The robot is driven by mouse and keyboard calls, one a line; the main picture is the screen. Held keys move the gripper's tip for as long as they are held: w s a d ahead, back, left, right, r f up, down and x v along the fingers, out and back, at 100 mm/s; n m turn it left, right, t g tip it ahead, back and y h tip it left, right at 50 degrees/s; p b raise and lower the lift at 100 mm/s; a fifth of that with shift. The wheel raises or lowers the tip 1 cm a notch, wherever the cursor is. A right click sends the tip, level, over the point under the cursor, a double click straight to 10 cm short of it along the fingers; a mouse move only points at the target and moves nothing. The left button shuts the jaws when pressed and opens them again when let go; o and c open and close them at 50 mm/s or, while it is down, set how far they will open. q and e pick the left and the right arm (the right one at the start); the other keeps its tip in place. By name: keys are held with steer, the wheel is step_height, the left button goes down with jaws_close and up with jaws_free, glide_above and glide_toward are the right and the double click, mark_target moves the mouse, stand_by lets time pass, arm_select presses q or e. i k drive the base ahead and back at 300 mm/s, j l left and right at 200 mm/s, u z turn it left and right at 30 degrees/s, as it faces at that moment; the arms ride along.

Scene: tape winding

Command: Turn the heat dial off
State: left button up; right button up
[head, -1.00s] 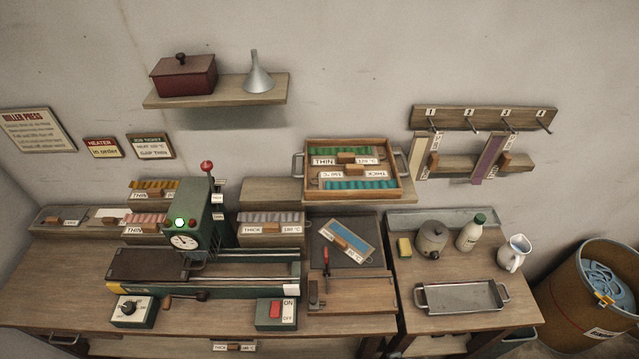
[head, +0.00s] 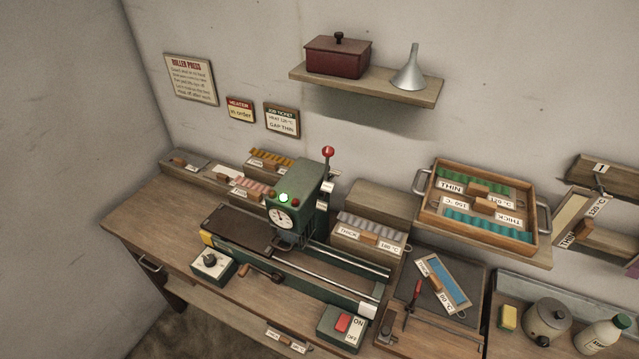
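The heat dial (head: 211,260) is a dark round knob on a pale-topped box at the front left of the green roller press (head: 301,199). Its setting is too small to read. Neither of my grippers is in view.
A crank handle (head: 262,271) sticks out at the front of the press, just right of the dial box. A tray of THIN and THICK strips (head: 480,205) stands at the right. The bench top (head: 150,226) is clear at the left.

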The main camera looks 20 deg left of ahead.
mark_target(210, 261)
steer(key=u, duration=1.7)
